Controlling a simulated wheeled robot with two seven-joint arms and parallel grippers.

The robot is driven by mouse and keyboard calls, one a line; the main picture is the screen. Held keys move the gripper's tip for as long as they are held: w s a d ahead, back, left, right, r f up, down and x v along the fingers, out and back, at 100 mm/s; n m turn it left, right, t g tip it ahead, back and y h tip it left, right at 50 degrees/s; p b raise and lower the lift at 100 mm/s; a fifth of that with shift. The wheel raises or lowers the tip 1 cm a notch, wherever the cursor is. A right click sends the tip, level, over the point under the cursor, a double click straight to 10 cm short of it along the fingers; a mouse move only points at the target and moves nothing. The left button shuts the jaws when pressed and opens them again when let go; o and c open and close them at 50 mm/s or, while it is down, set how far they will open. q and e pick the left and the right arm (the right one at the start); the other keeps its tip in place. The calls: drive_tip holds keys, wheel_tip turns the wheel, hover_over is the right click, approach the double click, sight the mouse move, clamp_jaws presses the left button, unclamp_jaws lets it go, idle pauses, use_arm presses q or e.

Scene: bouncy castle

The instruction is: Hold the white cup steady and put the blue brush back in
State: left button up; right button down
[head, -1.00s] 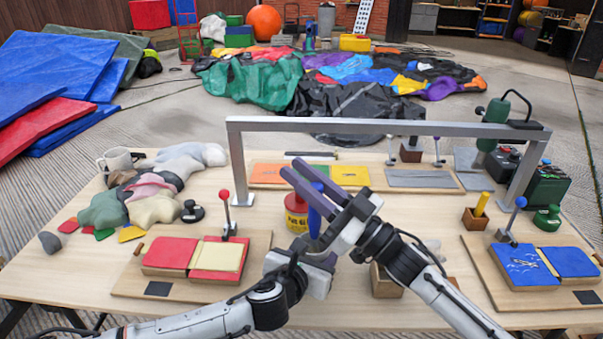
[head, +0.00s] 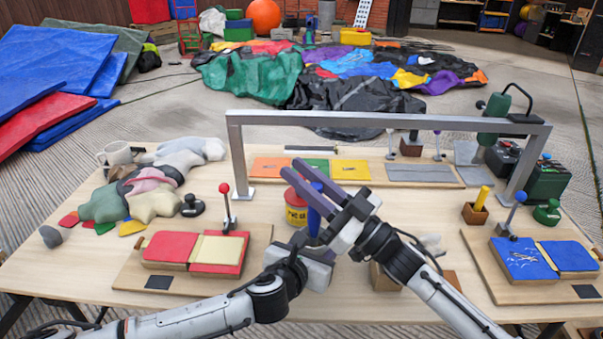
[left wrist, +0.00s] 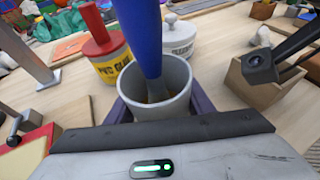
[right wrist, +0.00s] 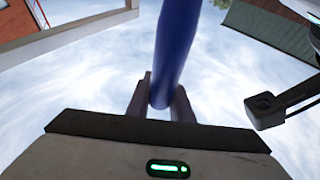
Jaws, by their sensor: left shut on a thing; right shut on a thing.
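The white cup (left wrist: 178,72) stands upright between the fingers of my left gripper (head: 305,262), which is shut on it. In the head view the cup is hidden behind my grippers. The blue brush (head: 314,213) is held upright by my right gripper (head: 325,195), shut on its handle; the handle also shows between the fingers in the right wrist view (right wrist: 176,50). In the left wrist view the brush (left wrist: 140,35) leans slightly, and its bristle end shows within the cup's mouth. How deep it sits, and whether it touches the bottom, I cannot tell.
A yellow glue pot with a red lid (left wrist: 104,48) stands close behind the cup, beside a white lidded jar (left wrist: 180,38). A wooden holder (left wrist: 262,82) is to the right. A grey metal frame (head: 390,122) spans the table behind my grippers.

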drive_tip(key=c, duration=1.5)
unclamp_jaws()
drive_tip(key=v, duration=1.2)
use_arm(q)
drive_tip(key=o, duration=1.2)
